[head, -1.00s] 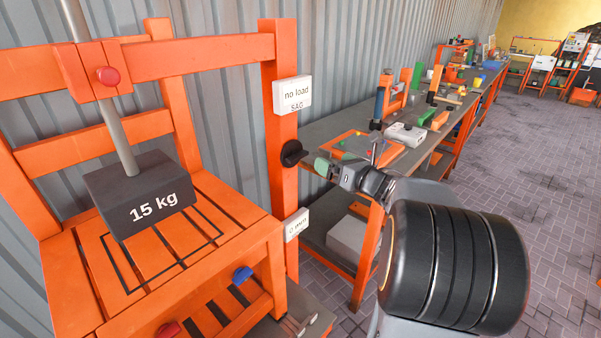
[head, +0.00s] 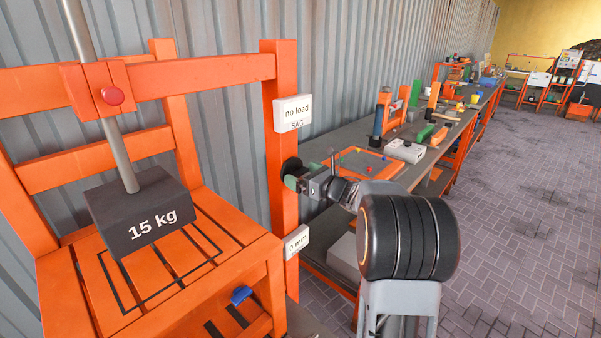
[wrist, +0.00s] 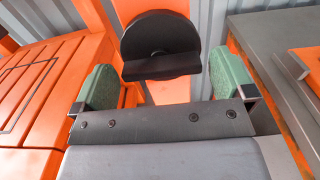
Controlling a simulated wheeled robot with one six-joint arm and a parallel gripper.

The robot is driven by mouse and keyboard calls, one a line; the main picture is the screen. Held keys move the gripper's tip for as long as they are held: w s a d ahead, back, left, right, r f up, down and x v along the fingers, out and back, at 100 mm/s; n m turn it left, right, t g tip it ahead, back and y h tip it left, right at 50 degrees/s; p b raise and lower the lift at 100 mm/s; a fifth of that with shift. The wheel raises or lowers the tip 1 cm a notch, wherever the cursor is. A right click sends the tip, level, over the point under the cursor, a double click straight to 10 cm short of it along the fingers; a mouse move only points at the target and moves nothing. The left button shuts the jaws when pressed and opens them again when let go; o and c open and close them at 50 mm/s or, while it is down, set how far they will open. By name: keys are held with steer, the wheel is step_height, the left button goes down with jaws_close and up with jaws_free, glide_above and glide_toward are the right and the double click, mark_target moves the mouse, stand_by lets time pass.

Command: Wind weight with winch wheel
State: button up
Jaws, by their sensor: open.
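The black winch wheel (head: 292,168) is mounted on the orange upright post. In the wrist view the wheel (wrist: 160,38) is a dark disc with a raised bar across it, lying level. My gripper (wrist: 164,86) is open, with one green finger pad on each side, left and right of the wheel's lower part. In the head view my gripper (head: 294,183) is close to the wheel; whether it touches cannot be told. The dark 15 kg weight (head: 142,212) hangs on a grey rod (head: 112,130) above the orange slatted seat (head: 215,228).
A "no load SAG" sign (head: 293,113) is on the post above the wheel, and a "0 mm" sign (head: 296,243) is below it. A grey bench (head: 410,172) with an orange board and tools runs behind my arm. Paved floor at right is clear.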

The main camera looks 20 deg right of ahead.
steer(key=shift+w+a, duration=0.3)
steer(key=shift+w, duration=0.35)
steer(key=c, duration=0.7)
